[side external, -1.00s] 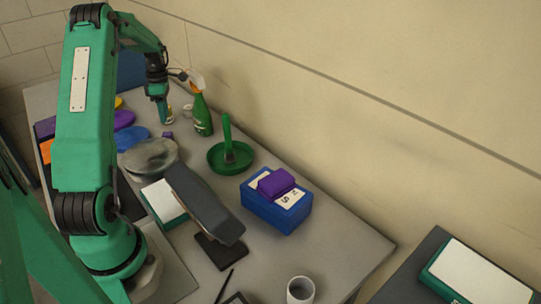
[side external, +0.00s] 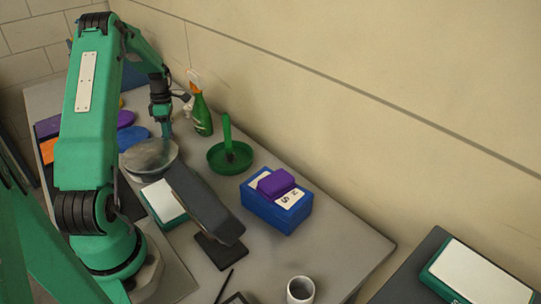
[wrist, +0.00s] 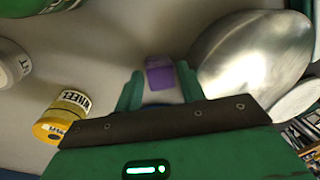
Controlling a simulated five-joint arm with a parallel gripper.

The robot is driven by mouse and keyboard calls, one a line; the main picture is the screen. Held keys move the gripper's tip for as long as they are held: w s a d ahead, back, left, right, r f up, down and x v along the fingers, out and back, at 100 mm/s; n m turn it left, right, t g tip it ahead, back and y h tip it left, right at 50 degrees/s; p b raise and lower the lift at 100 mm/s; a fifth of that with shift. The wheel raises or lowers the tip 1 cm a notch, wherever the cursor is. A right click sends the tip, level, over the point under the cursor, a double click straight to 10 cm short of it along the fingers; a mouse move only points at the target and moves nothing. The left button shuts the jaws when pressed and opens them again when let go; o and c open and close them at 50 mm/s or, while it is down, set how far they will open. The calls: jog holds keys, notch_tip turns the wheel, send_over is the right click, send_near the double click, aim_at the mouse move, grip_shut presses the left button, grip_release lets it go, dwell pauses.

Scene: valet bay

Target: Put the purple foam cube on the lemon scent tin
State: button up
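The purple foam cube (wrist: 160,75) shows in the wrist view between and just beyond my fingertips; it is hidden behind my gripper in the side view. My gripper (wrist: 160,78) is open, with a finger on each side of the cube and gaps showing; it also shows in the side view (side external: 168,132). A pale tin (wrist: 14,66) at the left edge of the wrist view has a label ending in "NT", possibly the scent tin. A yellow tin (wrist: 62,117) nearer my gripper has a label that seems to read "WHEEL".
A silver dome-shaped object (wrist: 250,62) stands close right of my fingers in the wrist view. A green spray bottle (side external: 203,112) and a green dish with an upright handle (side external: 230,157) are near the wall. A blue box (side external: 277,210) bears a purple block (side external: 276,183).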

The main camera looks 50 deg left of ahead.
jog(key=shift+f, duration=0.1)
dwell(0.4)
jog(key=c, duration=0.7)
jog(key=shift+r, duration=5.05)
